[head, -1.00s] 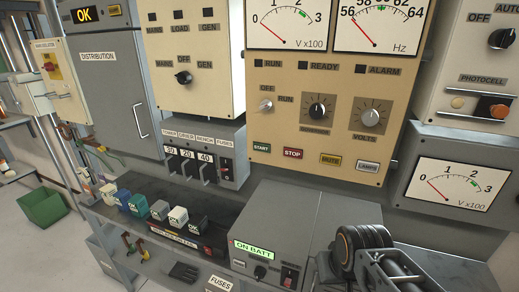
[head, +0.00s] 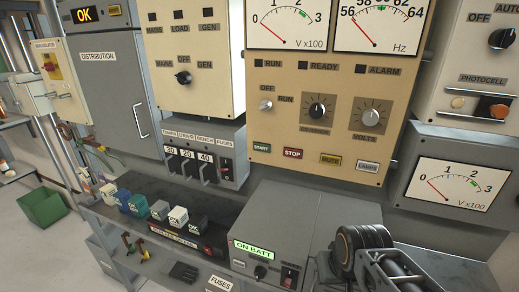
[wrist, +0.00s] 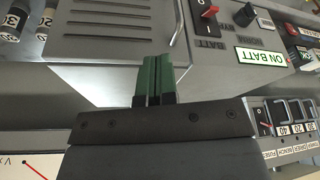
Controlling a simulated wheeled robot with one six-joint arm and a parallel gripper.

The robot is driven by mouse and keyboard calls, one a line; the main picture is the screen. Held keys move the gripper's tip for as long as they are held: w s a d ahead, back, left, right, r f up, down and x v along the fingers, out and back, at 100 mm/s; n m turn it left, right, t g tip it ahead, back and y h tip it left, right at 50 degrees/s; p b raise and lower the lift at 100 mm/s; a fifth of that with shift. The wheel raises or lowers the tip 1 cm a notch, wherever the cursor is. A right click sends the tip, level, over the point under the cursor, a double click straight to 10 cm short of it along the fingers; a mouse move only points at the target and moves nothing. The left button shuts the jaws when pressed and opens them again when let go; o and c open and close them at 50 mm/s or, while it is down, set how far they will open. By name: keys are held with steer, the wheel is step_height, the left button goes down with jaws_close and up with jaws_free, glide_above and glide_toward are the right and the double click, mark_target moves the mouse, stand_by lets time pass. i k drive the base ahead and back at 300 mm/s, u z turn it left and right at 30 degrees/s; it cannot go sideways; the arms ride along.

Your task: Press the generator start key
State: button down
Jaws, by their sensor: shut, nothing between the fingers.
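The green START key (head: 261,148) is on the lower left of the beige generator panel (head: 300,110) in the head view, left of the red STOP key (head: 292,153). The OFF/RUN knob (head: 266,105) sits above it. The RUN, READY and ALARM lamps look dark. My gripper (wrist: 153,60) shows in the wrist view with its green fingers together and empty, in front of the grey ON BATT box (wrist: 110,55). In the head view my arm is at the lower right and the fingers are not visible. The START key is not seen in the wrist view.
The grey box with the ON BATT display (head: 256,249) stands on the shelf below the panel. Several small labelled boxes (head: 139,204) line the shelf to its left. A gauge box (head: 456,187) juts out at right. A green bin (head: 43,207) is on the floor.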

mark_target(262, 148)
steer(key=u, duration=0.05)
steer(key=k, duration=0.5)
steer(key=u, duration=2)
steer(key=i, duration=1.45)
steer(key=z, duration=2.35)
